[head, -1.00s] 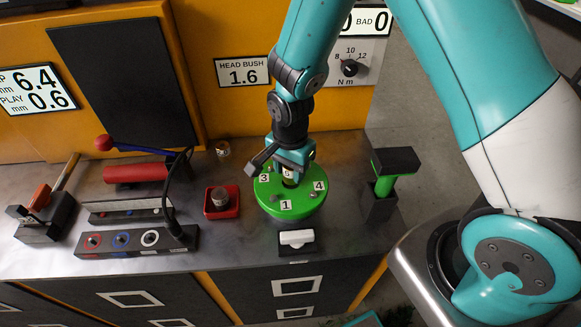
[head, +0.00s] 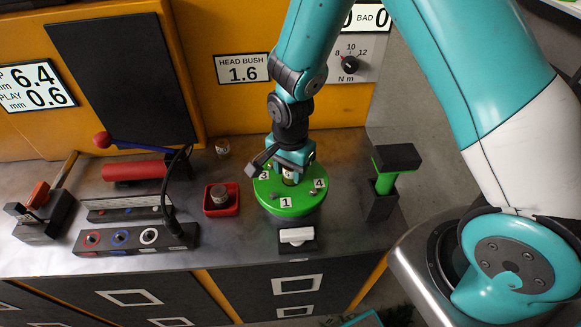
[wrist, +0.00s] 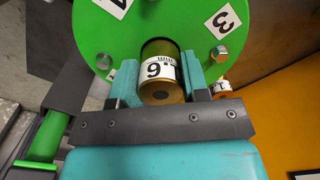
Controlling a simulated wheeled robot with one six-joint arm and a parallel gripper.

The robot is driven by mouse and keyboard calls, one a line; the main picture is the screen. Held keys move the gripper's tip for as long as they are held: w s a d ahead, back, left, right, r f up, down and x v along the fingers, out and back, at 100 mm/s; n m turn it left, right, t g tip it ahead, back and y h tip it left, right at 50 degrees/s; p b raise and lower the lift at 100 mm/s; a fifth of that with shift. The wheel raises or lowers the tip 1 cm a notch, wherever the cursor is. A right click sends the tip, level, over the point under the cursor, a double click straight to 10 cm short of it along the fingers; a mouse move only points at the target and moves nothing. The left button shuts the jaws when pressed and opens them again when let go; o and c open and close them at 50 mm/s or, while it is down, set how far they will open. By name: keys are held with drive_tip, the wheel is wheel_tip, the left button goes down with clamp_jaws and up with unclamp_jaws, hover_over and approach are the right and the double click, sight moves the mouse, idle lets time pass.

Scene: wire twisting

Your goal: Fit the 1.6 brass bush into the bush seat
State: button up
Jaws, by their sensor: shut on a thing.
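The brass bush (wrist: 158,50) is a short gold cylinder with a white label reading 1.6, seen upside down in the wrist view. My gripper (wrist: 161,78) is shut on it, one teal finger on each side. In the head view my gripper (head: 289,170) points down over the middle of the green round head (head: 270,197), which carries number labels and bolts. The bush is upright at the middle of that head. The bush seat is hidden beneath it, so I cannot tell how deep the bush sits.
A red tray (head: 234,207) with a metal part stands left of the green head. A white-topped block (head: 297,246) is in front. A small brass piece (head: 222,146) lies behind left.

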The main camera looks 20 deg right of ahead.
drive_tip(key=shift+f+b, duration=0.55)
drive_tip(key=shift+f, duration=0.35)
drive_tip(key=o, duration=1.1)
drive_tip(key=shift+o, duration=0.2)
drive_tip(key=shift+r, duration=0.1)
wheel_tip(320, 180, up, 17)
drive_tip(key=shift+r+b, duration=0.15)
drive_tip(key=shift+b, duration=0.25)
drive_tip(key=s+a+r+n+y, duration=0.2)
drive_tip(key=s+r+n, duration=0.2)
drive_tip(key=s+n, duration=0.5)
drive_tip(key=s+a+r+n+y, duration=0.2)
drive_tip(key=s+r+n, duration=0.1)
drive_tip(key=s+n, duration=0.6)
drive_tip(key=shift+s+a+r+n, duration=0.2)
drive_tip(key=shift+r+n, duration=0.1)
drive_tip(key=shift+r, duration=0.1)
